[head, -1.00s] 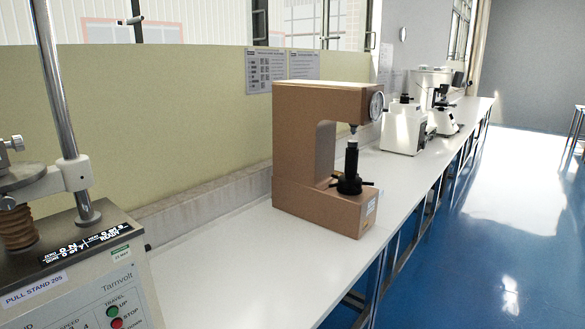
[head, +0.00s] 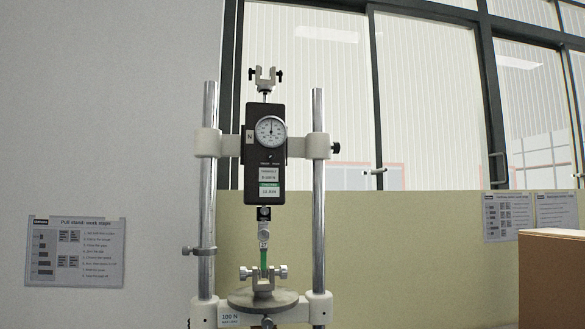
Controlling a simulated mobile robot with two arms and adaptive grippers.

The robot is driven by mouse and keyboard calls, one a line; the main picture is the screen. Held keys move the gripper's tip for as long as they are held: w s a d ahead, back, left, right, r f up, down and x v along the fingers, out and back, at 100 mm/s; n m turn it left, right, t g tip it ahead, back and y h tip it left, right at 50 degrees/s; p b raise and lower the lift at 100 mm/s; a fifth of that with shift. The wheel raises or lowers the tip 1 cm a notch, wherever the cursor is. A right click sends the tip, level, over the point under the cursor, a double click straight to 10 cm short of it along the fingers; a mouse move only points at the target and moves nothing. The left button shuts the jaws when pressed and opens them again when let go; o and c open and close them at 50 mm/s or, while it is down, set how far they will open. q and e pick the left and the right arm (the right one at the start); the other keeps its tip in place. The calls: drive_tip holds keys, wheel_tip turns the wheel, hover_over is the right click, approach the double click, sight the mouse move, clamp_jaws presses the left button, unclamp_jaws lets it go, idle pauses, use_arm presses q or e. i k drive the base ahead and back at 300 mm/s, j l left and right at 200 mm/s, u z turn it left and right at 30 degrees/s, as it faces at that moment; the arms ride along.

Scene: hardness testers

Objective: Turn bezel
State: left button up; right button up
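The head view faces a pull stand with two chrome columns (head: 318,200). A black force gauge (head: 265,175) hangs upright on the white crosshead between them. Its round white dial (head: 270,131) is ringed by a bezel (head: 256,131); the dial marks are too small to read. Below the gauge, a hook and a green specimen (head: 263,262) run down to a lower clamp (head: 264,278) on a round grey plate (head: 262,298). Neither of my grippers is in view.
An upper clamp (head: 265,79) tops the gauge. A work-steps sheet (head: 75,252) hangs on the left wall. Windows and a yellow-green panel (head: 420,250) are behind.

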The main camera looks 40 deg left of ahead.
sight(262, 129)
drive_tip(key=u, duration=1.2)
